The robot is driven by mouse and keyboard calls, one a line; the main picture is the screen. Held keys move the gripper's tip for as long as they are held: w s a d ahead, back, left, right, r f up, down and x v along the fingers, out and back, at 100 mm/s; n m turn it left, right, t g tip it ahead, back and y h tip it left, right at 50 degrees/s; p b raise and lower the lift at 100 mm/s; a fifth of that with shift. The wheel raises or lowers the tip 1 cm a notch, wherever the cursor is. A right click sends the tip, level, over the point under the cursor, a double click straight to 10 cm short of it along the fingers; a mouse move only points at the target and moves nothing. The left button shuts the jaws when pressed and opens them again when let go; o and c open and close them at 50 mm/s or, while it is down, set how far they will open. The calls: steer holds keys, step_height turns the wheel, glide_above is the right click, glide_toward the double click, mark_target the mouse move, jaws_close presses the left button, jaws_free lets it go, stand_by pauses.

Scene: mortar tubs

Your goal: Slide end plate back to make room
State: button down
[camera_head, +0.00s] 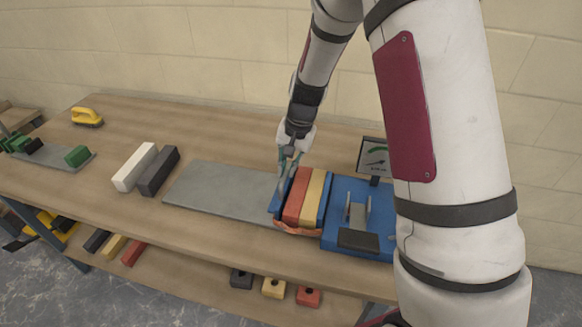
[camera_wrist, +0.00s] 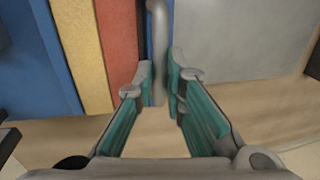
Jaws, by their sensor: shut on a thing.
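The blue end plate (camera_head: 274,207) stands upright at the left end of a row of blocks. In the wrist view the end plate (camera_wrist: 150,95) shows edge-on between my fingers, with a grey rounded bar along its top. My gripper (camera_head: 286,170) comes down on it from above, and in the wrist view my gripper (camera_wrist: 162,85) has its teal-padded fingers shut on the plate. A red block (camera_head: 296,197) is right of the plate, then a yellow block (camera_head: 313,198), then a blue face.
A grey slab (camera_head: 215,188) lies bare left of the plate. A blue fixture (camera_head: 378,196) and a small screen (camera_head: 374,158) stand right. White (camera_head: 134,167) and dark (camera_head: 159,172) blocks lie farther left. An orange band (camera_head: 298,230) runs along the row's front.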

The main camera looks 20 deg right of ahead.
steer(key=w+a+b, duration=0.3)
steer(key=w+a, duration=0.3)
steer(key=a, duration=0.3)
steer(key=w+a+b, duration=0.3)
steer(key=w+a, duration=0.3)
steer(key=a, duration=0.3)
steer(key=shift+w+a, duration=0.25)
steer(key=shift+a, duration=0.05)
steer(key=c, duration=1.7)
jaws_free()
steer(key=shift+o, duration=0.2)
step_height(320, 180, up, 12)
steer(key=s+d, duration=0.1)
steer(key=d, duration=0.1)
steer(key=shift+s, duration=0.2)
steer(key=shift+f, duration=0.1)
